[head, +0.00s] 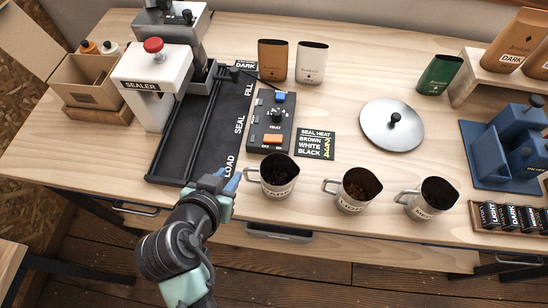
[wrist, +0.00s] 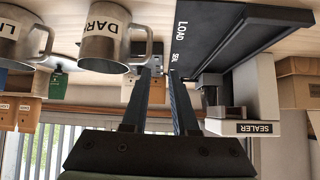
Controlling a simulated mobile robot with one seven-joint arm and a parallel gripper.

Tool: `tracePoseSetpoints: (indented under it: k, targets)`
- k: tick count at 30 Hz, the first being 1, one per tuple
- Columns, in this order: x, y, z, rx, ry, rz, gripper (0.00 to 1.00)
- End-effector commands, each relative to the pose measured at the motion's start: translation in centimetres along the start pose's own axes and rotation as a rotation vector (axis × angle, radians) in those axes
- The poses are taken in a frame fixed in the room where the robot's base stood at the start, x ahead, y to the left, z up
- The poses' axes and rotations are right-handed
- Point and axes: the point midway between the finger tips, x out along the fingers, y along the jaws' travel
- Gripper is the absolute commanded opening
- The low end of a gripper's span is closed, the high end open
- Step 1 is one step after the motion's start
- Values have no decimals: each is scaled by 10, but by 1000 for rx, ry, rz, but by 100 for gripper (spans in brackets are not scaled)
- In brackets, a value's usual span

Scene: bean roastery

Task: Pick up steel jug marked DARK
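The steel jug marked DARK (wrist: 101,38) is in the wrist view at upper left, its handle towards my fingers. In the head view it appears to be the leftmost of three jugs (head: 279,184), upright with dark beans inside; its label is too small to read there. My gripper (head: 231,181) is just left of that jug's handle. In the wrist view the two fingers of my gripper (wrist: 160,76) are apart with nothing seen between them. The left finger's tip is close to the handle; I cannot tell whether they touch.
A middle jug (head: 356,191) and a right jug (head: 430,199) stand in a row to the right. The black sealer tray (head: 182,137) lies left, with a control box (head: 270,122) behind the jug. The table's front edge is close.

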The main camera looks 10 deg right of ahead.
Motion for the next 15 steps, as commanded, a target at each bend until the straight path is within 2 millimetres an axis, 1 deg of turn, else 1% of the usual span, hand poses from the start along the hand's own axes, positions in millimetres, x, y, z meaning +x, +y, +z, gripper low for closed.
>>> tracePoseSetpoints:
  k: [1,3,5,7,11,15]
  targets:
    - [-9,4,0,-6,-21,20,27]
    - [-11,8,7,-7,-39,39,27]
    - [-11,10,10,-9,-48,51,27]
    - [-6,12,13,-9,-53,58,27]
    - [15,14,16,-8,-56,61,27]
    - [41,15,17,-8,-54,59,27]
